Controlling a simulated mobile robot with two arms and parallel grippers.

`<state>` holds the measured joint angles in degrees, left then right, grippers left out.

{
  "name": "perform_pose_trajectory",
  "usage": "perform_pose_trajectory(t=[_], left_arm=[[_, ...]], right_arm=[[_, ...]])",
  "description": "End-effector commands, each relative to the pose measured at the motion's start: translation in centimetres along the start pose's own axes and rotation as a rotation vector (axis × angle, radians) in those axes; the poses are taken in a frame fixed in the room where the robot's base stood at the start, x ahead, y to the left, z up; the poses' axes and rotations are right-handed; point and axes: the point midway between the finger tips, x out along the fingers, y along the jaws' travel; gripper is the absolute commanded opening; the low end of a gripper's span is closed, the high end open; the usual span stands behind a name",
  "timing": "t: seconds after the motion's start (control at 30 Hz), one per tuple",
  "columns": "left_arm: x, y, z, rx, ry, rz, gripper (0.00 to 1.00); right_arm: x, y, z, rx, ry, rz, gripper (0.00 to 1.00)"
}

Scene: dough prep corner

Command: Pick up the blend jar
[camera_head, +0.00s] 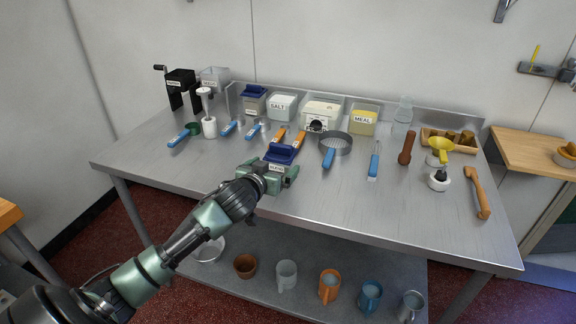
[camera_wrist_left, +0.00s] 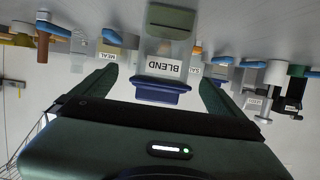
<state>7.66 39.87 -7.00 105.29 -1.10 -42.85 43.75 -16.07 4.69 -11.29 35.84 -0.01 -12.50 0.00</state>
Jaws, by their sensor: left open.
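The blend jar (camera_head: 281,154) stands near the front middle of the steel table. It is a clear jar with a dark blue lid and a white label. In the left wrist view, which is upside down, the BLEND label on the jar (camera_wrist_left: 163,67) is readable. My left gripper (camera_head: 272,172) is open at the jar's near side. In the wrist view its two dark green fingers (camera_wrist_left: 158,80) are on either side of the jar, with a visible gap on each side. The lower part of the jar is partly hidden by the gripper in the head view. My right gripper is not in view.
Blue-handled tools and a sieve (camera_head: 336,143) lie close behind and right of the jar. A row of labelled containers, including a salt box (camera_head: 282,107) and a meal box (camera_head: 362,121), stands at the back. The table's front right area (camera_head: 400,215) is clear.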

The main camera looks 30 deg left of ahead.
Motion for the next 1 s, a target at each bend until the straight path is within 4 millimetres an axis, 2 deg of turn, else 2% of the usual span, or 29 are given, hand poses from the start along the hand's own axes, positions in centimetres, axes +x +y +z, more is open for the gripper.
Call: perform_pose_trajectory(t=[0.2, 0.33, 0.67, 0.97, 1.0], left_arm=[[1.9, 0.0, -0.1, 0.000, 0.000, 0.000, 1.00], [2.8, -0.1, -0.1, 0.001, -0.001, -0.001, 1.00], [6.7, -0.2, 0.1, 0.001, 0.000, -0.001, 1.00], [7.2, -0.2, 0.2, 0.001, -0.001, 0.000, 1.00], [7.2, -0.2, 0.2, 0.001, -0.001, 0.000, 0.97]], right_arm=[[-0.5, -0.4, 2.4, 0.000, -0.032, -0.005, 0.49], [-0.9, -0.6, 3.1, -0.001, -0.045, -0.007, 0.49], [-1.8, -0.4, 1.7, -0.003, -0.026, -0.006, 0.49], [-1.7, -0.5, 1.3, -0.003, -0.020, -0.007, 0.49], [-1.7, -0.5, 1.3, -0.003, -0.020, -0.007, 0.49]])
